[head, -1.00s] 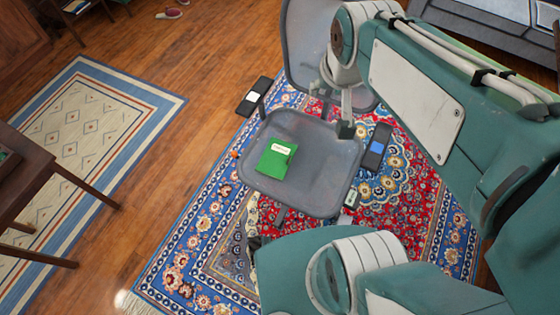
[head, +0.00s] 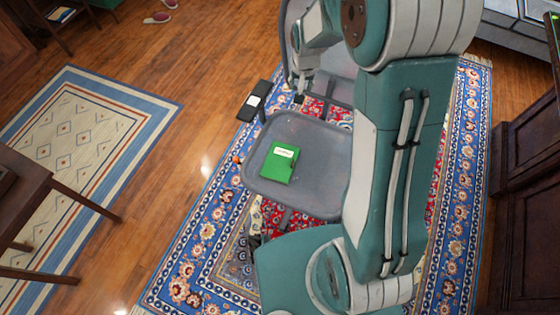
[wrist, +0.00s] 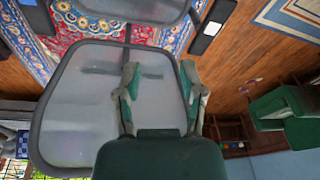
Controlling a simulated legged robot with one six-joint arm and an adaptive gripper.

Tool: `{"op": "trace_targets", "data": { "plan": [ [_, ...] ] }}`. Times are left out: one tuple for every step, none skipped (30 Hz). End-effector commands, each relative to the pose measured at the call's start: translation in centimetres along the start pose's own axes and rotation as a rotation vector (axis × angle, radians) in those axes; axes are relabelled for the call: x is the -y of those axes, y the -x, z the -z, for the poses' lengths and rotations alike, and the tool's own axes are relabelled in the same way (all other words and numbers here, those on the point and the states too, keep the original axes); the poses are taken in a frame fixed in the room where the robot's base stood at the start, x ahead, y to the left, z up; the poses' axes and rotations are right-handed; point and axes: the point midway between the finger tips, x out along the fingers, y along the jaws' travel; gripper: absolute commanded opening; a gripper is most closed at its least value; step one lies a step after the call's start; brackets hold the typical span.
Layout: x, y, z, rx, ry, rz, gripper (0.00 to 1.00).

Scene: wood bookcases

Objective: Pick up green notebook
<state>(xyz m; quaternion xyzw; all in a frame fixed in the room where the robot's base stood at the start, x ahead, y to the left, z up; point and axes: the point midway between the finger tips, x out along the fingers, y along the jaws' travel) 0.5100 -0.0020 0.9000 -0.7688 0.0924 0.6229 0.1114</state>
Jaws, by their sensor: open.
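The green notebook (head: 279,163) with a white label lies flat on the grey seat (head: 325,160) of a chair in the head view. I do not see the notebook in the wrist view. My gripper (head: 301,92) is beyond the seat, near the chair's backrest, apart from the notebook. In the wrist view its two fingers (wrist: 160,80) are spread, with nothing between them, in front of a grey chair panel (wrist: 80,110).
My arm hides the right part of the seat. A wooden table (head: 30,190) stands at the left. Bare floor lies between the rugs.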

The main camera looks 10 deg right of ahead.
Motion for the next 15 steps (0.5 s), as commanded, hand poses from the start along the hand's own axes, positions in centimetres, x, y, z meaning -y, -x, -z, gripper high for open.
{"op": "trace_targets", "data": {
  "plan": [
    [0.0,-1.9,0.2,0.016,-0.011,-0.005,0.51],
    [0.0,-2.9,0.2,0.023,-0.017,-0.007,0.51],
    [0.1,-4.1,0.4,0.03,-0.026,-0.009,0.51],
    [0.0,-5.1,0.5,0.036,-0.033,-0.011,0.51],
    [0.0,-6.1,0.5,0.042,-0.04,-0.013,0.51],
    [0.0,-7.4,0.5,0.05,-0.048,-0.015,0.51],
    [-0.1,-8.4,0.5,0.056,-0.054,-0.017,0.51],
    [-0.1,-9.4,0.5,0.062,-0.061,-0.019,0.51],
    [-0.1,-10.8,0.4,0.07,-0.07,-0.022,0.51],
    [-0.1,-11.8,0.3,0.076,-0.077,-0.024,0.51],
    [-0.2,-12.8,0.2,0.081,-0.083,-0.026,0.51],
    [-0.2,-14.2,0.0,0.09,-0.091,-0.03,0.51],
    [-0.3,-15.2,-0.2,0.095,-0.097,-0.032,0.51],
    [-0.3,-16.3,-0.3,0.1,-0.104,-0.035,0.51],
    [-0.4,-17.7,-0.7,0.108,-0.112,-0.038,0.51]
  ]
}}
